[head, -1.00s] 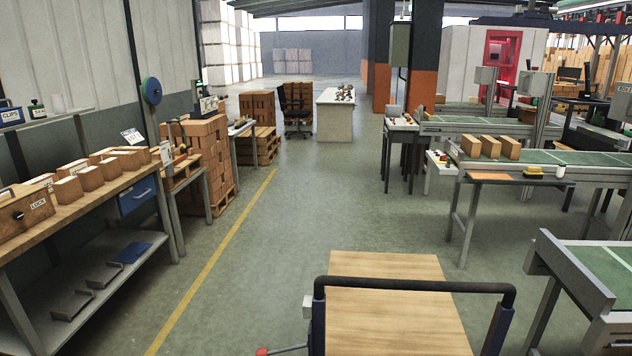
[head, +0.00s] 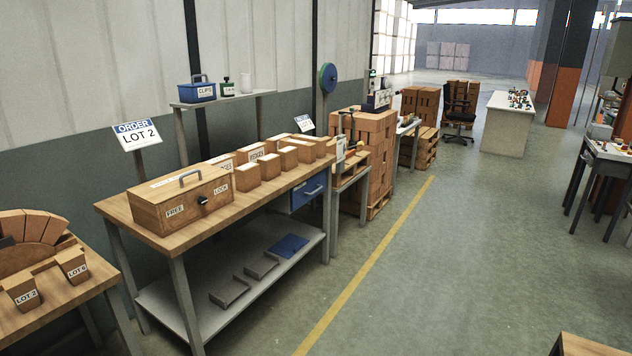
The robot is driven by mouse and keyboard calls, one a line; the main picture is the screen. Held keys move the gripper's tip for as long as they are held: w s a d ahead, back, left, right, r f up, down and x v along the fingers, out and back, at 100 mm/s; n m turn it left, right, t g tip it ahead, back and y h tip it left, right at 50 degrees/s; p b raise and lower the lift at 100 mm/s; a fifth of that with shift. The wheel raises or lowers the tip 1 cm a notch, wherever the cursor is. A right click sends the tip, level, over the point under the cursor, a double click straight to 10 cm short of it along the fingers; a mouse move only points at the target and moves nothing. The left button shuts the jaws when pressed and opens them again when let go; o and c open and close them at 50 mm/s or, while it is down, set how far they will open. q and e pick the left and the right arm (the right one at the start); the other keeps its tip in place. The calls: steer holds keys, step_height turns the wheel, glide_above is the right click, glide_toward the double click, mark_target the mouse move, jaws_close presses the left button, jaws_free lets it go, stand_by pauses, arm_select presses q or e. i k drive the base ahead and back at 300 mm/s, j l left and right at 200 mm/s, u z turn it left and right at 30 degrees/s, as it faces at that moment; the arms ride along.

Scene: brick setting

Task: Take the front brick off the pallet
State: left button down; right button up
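A stack of orange-brown bricks (head: 368,150) stands on a low wooden pallet (head: 379,207) past the far end of the long workbench, in the head view. I cannot tell which pallet or which brick is the front one meant. The bench and a small side table partly hide the nearer stack. Neither of my grippers is in view.
The long workbench (head: 150,211) holds a wooden box (head: 182,198) and several small blocks. A table with lot-marked blocks (head: 60,302) stands at lower left. A yellow line (head: 370,270) borders clear floor. A wooden cart top (head: 590,346) shows at lower right.

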mark_target(330, 145)
steer(key=i+j, duration=0.15)
steer(key=i, duration=0.25)
steer(key=i+j, duration=0.2)
steer(key=i, duration=0.15)
steer(key=i+j, duration=0.15)
steer(key=i, duration=0.25)
steer(key=i+z, duration=0.45)
steer(key=i, duration=0.85)
steer(key=i+u, duration=0.25)
steer(key=i, duration=0.5)
steer(key=i+l+u, duration=0.2)
steer(key=i, duration=0.55)
steer(key=i+u, duration=0.15)
steer(key=u, duration=0.7)
steer(key=i+l+u, duration=0.2)
steer(key=l, duration=0.15)
steer(key=l+u, duration=0.2)
steer(key=l, duration=0.15)
steer(key=i+l+u, duration=0.25)
steer(key=l, duration=0.15)
steer(key=l+u, duration=0.2)
steer(key=l, duration=0.15)
